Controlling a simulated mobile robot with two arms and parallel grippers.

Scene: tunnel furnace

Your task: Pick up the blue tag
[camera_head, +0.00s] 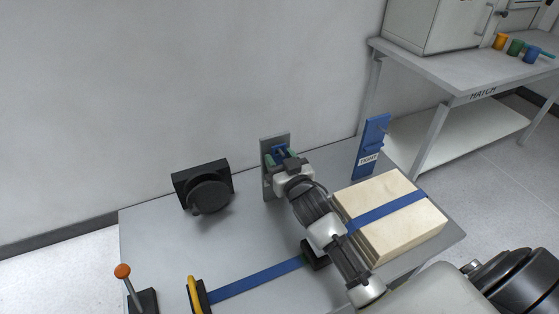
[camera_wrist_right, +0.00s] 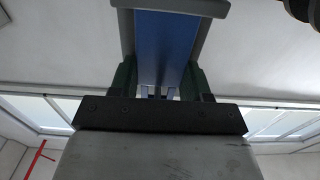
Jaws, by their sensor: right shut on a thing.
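The blue tag (camera_head: 280,150) is at the grey upright plate (camera_head: 275,140) at the back of the table, by the wall. My right gripper (camera_head: 281,158) is at that plate with its fingers on either side of the tag, shut on it. In the right wrist view, the blue tag (camera_wrist_right: 165,48) rises between the dark green fingers of my right gripper (camera_wrist_right: 159,80), within a grey frame. The gripper and wrist hide part of the tag and plate in the head view. My left gripper is not in view.
A blue stand marked TIGHT (camera_head: 371,145) and wooden boards (camera_head: 390,225) under a blue strap are right of my arm. A black dial box (camera_head: 203,188) stands left. A yellow handle (camera_head: 195,295) and orange-knobbed lever (camera_head: 124,272) are in front. Another bench (camera_head: 455,85) holds cups.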

